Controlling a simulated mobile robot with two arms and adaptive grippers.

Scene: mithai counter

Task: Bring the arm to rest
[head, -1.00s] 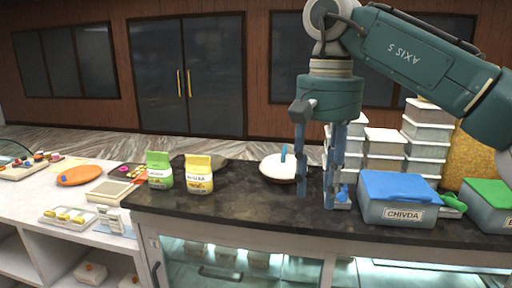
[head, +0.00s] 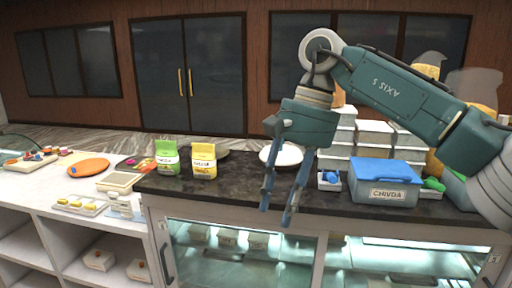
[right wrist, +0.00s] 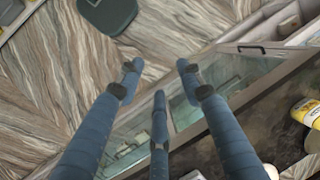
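My right arm comes in from the right in the head view. Its right gripper (head: 277,212) hangs tilted in front of the dark counter (head: 232,187), fingertips low before the glass front. Its fingers are spread with nothing between them. In the right wrist view the same gripper (right wrist: 160,76) shows its separate fingers, empty, above the floor and the case's glass edge. My left gripper is not in view.
A blue-lidded CHIVDA box (head: 384,183) and a small tray with a blue item (head: 329,180) stand right of the gripper. Green (head: 166,158) and yellow (head: 204,161) packets stand left. White boxes (head: 372,135) are stacked behind. A round white lid (head: 281,155) is partly hidden.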

